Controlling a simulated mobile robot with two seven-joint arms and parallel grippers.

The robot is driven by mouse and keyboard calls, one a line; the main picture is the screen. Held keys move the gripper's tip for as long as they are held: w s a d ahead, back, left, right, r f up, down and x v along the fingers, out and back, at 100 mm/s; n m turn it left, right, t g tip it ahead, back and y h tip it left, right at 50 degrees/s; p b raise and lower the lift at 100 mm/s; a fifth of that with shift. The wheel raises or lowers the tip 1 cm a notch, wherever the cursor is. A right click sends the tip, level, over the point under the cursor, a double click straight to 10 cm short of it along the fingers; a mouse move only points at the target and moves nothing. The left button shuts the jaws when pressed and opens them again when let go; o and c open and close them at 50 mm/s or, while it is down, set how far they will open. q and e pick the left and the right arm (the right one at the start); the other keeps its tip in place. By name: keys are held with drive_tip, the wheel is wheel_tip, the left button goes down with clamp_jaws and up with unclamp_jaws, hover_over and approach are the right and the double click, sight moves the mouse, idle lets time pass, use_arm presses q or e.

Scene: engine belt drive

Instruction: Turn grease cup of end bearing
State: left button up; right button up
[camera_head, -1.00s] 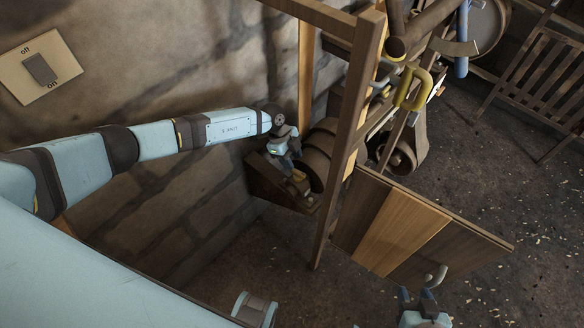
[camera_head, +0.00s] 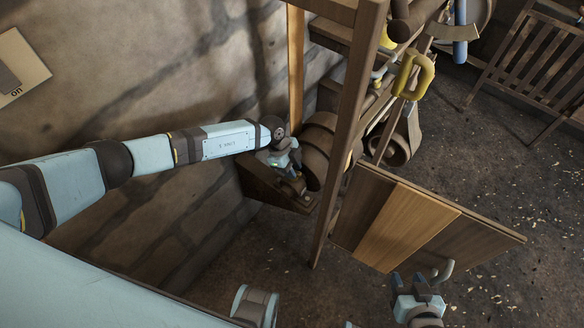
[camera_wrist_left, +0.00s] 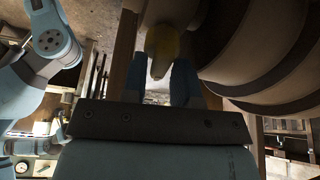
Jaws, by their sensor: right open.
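The end bearing's grease cup shows in the left wrist view as a yellow, brass-like cup (camera_wrist_left: 162,45) with a tapered tip. My left gripper (camera_wrist_left: 160,82) has its two blue fingers apart, one on each side of the cup. I cannot tell whether they touch it. In the head view my left gripper (camera_head: 291,172) is at the bearing block beside the brown pulleys (camera_head: 318,148), and its fingers hide most of the cup. My right gripper (camera_head: 420,287) is open at the lower right, close to the curved grey handle (camera_head: 441,271) on the wooden panel.
A wooden post (camera_head: 348,130) stands just right of the pulleys. The slatted wooden panel (camera_head: 408,222) juts out to the right of it. A yellow handle (camera_head: 413,75) is above. A stone wall (camera_head: 120,75) runs behind my left arm.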

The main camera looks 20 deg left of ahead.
use_arm(q)
clamp_jaws()
